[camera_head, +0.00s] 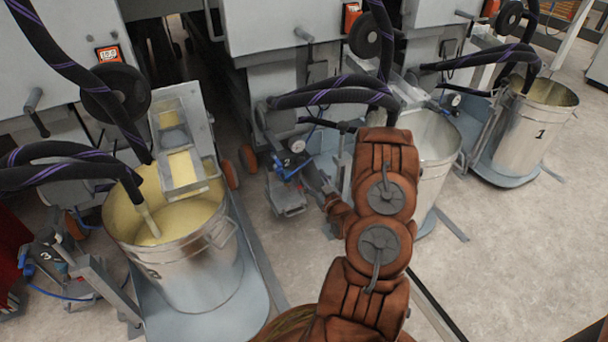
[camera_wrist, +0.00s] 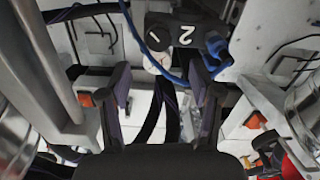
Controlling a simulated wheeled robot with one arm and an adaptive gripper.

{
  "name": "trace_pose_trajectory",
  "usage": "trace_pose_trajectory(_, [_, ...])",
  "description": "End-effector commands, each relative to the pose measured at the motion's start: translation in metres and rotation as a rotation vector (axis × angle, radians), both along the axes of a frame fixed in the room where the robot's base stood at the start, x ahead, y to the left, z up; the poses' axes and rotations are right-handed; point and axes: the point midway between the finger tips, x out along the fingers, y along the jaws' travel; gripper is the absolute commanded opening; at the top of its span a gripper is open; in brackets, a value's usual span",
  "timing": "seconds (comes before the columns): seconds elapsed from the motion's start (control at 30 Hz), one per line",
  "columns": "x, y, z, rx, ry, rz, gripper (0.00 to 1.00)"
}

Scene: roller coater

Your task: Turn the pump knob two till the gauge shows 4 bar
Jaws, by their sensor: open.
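Pump two, a dark unit marked 2 (camera_wrist: 187,36), shows at the top of the wrist view, and the pump also shows in the head view (camera_head: 287,163). A dark rounded part with a white line, apparently its knob (camera_wrist: 153,41), sits beside the number. A pale round gauge (camera_wrist: 158,64) is just below it; its needle and reading are too small to tell. My gripper (camera_wrist: 160,82) is open, its two dark fingers apart with the gauge and knob beyond the gap. No contact shows. In the head view my arm partly hides the gripper beside the pump.
A blue hose (camera_wrist: 212,62) loops by the pump and the right finger. Metal buckets stand left (camera_head: 195,265), behind my arm (camera_head: 435,150) and right (camera_head: 530,125). Another pump (camera_head: 48,258) is at the lower left. Black hoses (camera_head: 335,92) hang above pump two. Floor is clear at right.

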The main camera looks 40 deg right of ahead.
Motion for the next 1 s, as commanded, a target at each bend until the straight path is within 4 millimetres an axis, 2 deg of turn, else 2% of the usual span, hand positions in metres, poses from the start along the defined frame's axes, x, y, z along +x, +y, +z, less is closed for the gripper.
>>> trace_pose_trajectory(0.17, [0.005,-0.003,-0.003,-0.001,-0.017,-0.003,0.64])
trace_pose_trajectory(0.7, [0.064,-0.023,-0.004,0.000,-0.014,-0.003,0.64])
trace_pose_trajectory(1.0, [0.072,-0.026,-0.002,0.002,-0.015,-0.005,0.64])
